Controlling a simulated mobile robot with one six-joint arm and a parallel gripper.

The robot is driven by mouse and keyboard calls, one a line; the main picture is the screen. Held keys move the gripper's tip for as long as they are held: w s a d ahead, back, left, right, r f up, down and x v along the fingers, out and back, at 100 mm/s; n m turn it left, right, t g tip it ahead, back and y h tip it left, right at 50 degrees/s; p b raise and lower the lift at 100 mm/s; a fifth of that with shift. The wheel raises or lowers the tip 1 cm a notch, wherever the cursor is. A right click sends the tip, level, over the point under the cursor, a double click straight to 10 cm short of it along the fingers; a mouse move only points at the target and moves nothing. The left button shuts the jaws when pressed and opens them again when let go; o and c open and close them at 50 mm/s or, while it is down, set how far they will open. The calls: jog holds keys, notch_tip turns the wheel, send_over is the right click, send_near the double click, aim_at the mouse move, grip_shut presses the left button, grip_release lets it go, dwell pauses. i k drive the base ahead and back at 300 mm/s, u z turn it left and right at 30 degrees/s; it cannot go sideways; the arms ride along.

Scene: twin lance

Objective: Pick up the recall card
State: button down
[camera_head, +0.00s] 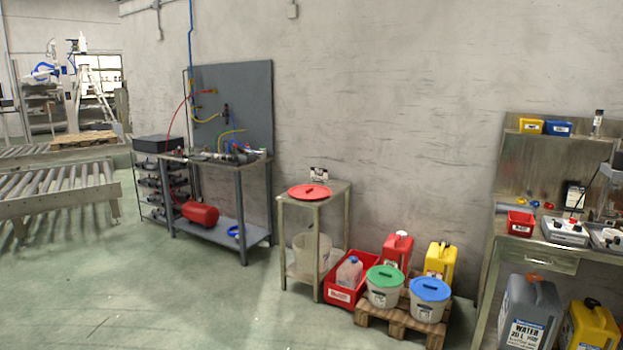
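I cannot pick out the recall card with certainty. A small black and white card or label (319,174) stands at the back of the small metal side table (335,192), behind a red round lid (310,192). Its print is too small to read. A dark card-like item with a white part (574,194) stands on the workbench at the right, also too small to read. My gripper is not in view.
A wooden pallet (398,322) holds buckets with green (385,277) and blue (430,289) lids; a red crate (340,294) sits beside it. Large jugs stand under the workbench (537,258). A roller conveyor (60,188) is at left. The floor (170,305) in front is clear.

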aim_at(318, 174)
jog(key=z, duration=0.2)
jog(key=i, duration=2.3)
jog(key=u, duration=0.45)
jog(key=i, duration=1.45)
jog(key=u, duration=0.55)
